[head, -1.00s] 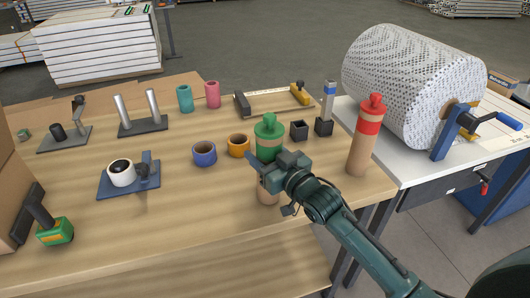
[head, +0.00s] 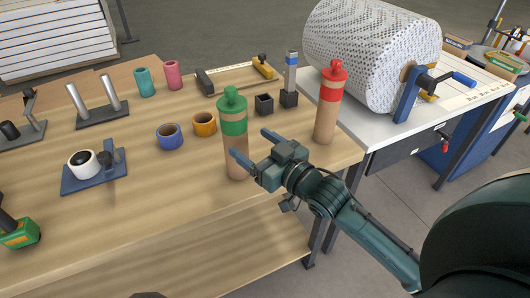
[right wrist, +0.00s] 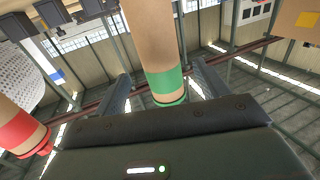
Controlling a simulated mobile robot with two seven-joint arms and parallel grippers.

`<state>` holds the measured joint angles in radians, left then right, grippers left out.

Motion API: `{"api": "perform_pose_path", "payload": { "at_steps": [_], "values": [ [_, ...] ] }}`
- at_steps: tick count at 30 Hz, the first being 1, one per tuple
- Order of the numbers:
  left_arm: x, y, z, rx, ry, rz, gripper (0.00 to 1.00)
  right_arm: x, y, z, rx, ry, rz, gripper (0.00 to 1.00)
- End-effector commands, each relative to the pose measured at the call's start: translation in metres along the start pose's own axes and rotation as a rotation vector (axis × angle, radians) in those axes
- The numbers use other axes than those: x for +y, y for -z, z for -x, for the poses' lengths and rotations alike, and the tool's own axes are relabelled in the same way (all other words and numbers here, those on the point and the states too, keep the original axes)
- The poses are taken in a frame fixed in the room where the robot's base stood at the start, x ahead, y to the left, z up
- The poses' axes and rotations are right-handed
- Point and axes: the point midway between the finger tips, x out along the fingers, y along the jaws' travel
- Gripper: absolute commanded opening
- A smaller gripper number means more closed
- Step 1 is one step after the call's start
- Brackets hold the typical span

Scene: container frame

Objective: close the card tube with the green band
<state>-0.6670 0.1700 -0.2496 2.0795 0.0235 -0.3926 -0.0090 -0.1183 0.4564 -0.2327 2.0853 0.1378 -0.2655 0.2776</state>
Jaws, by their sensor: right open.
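The card tube with the green band (head: 235,150) stands upright near the table's front edge in the head view. A green cap (head: 231,98) with a round knob sits at its top, with bare card between cap and green band (head: 234,124); I cannot tell how firmly it is seated. My right gripper (head: 254,146) is open and empty, just right of the tube, with one finger crossing in front of it. In the right wrist view the tube (right wrist: 153,40) and its green band (right wrist: 167,84) appear between the spread fingers (right wrist: 162,88). My left gripper is not in view.
A similar tube with a red band (head: 327,118) and red cap stands to the right. Blue (head: 169,138) and orange (head: 204,125) rings and a black square holder (head: 264,105) stand behind the green-banded tube.

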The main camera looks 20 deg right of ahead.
Motion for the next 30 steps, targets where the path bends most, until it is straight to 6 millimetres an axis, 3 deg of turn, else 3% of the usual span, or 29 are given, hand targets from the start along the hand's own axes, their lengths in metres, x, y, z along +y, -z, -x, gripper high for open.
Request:
{"api": "perform_pose_path", "payload": {
  "at_steps": [3,9,25,28,30],
  "values": [
    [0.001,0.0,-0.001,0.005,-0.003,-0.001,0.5,0.0,-0.002,0.019,-0.002,0.0,0.0,0.73],
    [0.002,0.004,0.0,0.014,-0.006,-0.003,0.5,0.0,0.0,0.033,0.0,0.0,-0.001,0.73],
    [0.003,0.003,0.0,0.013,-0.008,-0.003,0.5,0.0,-0.001,0.034,-0.002,-0.001,-0.001,0.73],
    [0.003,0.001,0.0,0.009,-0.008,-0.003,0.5,-0.005,-0.018,0.039,-0.041,-0.008,-0.008,0.73],
    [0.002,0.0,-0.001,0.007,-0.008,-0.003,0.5,-0.014,-0.044,0.048,-0.1,-0.018,-0.017,0.73]
  ]
}}
